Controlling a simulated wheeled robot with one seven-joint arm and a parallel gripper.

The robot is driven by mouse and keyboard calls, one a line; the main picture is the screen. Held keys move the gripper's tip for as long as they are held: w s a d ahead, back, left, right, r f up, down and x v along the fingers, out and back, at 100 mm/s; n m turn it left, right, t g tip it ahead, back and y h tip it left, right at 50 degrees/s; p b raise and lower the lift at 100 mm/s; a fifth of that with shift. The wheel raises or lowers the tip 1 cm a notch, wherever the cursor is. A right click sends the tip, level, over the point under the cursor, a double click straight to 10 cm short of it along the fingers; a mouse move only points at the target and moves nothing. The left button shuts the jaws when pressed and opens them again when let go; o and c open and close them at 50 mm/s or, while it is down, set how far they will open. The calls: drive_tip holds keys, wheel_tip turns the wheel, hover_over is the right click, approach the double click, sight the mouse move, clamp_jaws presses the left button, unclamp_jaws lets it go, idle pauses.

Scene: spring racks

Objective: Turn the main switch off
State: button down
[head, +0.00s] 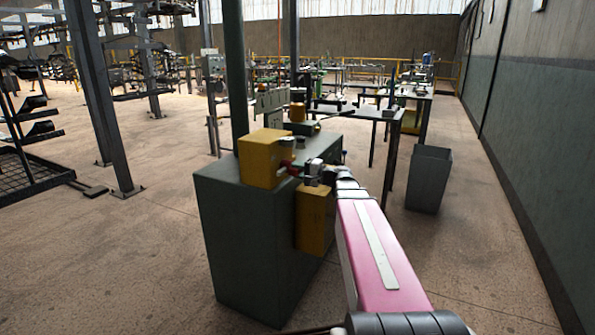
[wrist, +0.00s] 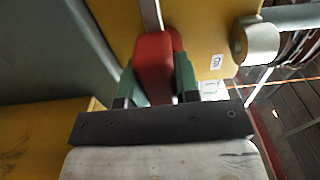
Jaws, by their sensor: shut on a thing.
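The main switch appears as a yellow box (head: 260,160) on top of a dark green cabinet (head: 240,235), with a small red handle (head: 286,165) on its right side. In the wrist view the red handle (wrist: 152,62) stands close in front of the yellow box face (wrist: 210,28), joined to a grey metal bar above it. My gripper (head: 300,171) reaches the handle from the right. In the wrist view its green fingers (wrist: 156,78) sit on both sides of the red handle, shut on it. The lower end of the handle is hidden behind the gripper's dark body.
A second yellow box (head: 314,219) hangs on the cabinet's side below my gripper. A grey bin (head: 429,178) stands to the right near the wall. Work tables (head: 375,112) stand behind the cabinet. A steel post (head: 100,95) is at left. Floor is open around the cabinet.

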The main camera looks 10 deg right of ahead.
drive_tip(key=shift+s, duration=0.1)
idle(0.3)
drive_tip(key=c, duration=0.8)
unclamp_jaws()
drive_tip(key=shift+c, duration=0.2)
drive_tip(key=shift+d, duration=0.1)
drive_tip(key=v, duration=1)
drive_tip(key=shift+s+d, duration=0.2)
drive_tip(key=shift+d, duration=0.05)
